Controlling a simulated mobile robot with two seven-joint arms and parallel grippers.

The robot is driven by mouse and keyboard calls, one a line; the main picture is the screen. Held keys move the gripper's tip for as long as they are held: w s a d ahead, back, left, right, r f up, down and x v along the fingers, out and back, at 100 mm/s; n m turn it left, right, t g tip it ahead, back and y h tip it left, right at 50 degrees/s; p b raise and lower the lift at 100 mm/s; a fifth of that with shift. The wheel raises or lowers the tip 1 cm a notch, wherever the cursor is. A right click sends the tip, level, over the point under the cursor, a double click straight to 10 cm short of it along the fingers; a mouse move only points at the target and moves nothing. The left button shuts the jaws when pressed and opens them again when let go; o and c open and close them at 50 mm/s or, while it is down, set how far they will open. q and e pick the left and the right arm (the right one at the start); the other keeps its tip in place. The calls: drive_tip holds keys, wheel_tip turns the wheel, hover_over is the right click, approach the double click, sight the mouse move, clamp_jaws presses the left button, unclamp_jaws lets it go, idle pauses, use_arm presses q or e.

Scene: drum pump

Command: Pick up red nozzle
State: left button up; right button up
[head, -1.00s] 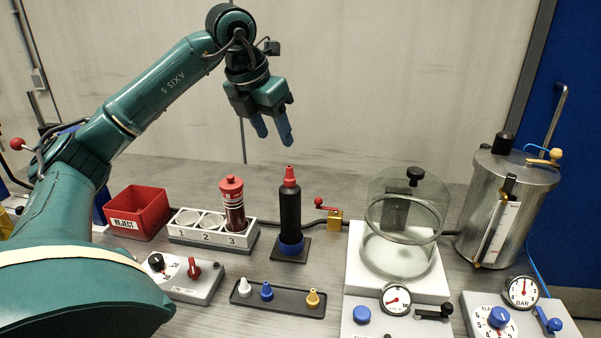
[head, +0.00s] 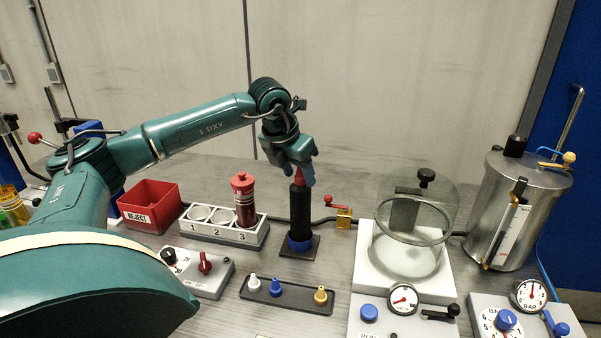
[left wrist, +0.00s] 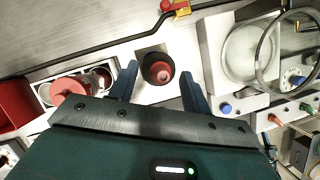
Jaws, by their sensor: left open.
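The red nozzle (head: 299,177) sits on top of a black upright cartridge (head: 301,212), which stands in a blue collar (head: 299,244) on a dark base plate. My left gripper (head: 301,178) is open, pointing down, with its blue fingers at the height of the nozzle. In the left wrist view the red nozzle (left wrist: 163,72) is seen from above, and the fingers of my left gripper (left wrist: 160,88) stand to either side of it with gaps. The fingers partly hide the nozzle in the head view. My right gripper is not in view.
A three-slot rack (head: 184,230) with a red-capped cylinder (head: 244,200) in slot 3 stands left of the cartridge. A tray (head: 299,302) with white, blue and yellow nozzles lies in front. A glass chamber (head: 412,225) stands to the right, and a red reject bin (head: 150,218) at left.

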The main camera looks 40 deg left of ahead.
use_arm(q)
drive_tip(key=shift+c, duration=0.2)
drive_tip(key=c, duration=1)
